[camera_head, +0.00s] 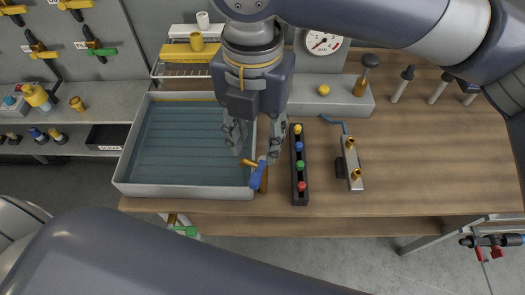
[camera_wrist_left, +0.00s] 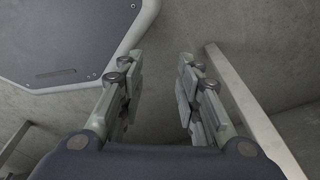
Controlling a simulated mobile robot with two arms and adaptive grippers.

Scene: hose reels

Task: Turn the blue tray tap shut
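The blue tray tap (camera_head: 258,175) sits at the front right corner of the tray (camera_head: 190,193). Its blue handle is tilted, and a brass-coloured body shows beside it. My right gripper (camera_head: 258,142) comes down from above over the tray's right side, fingers spread apart. The tap handle is just below and in front of the fingers; whether they touch it I cannot tell.
A black rack with coloured knobs (camera_head: 299,165) stands right of the tap, close to the right gripper. A metal block with brass fittings (camera_head: 351,163) lies further right. A gauge (camera_head: 323,42) stands behind. The table's right side (camera_head: 430,160) is mostly clear.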

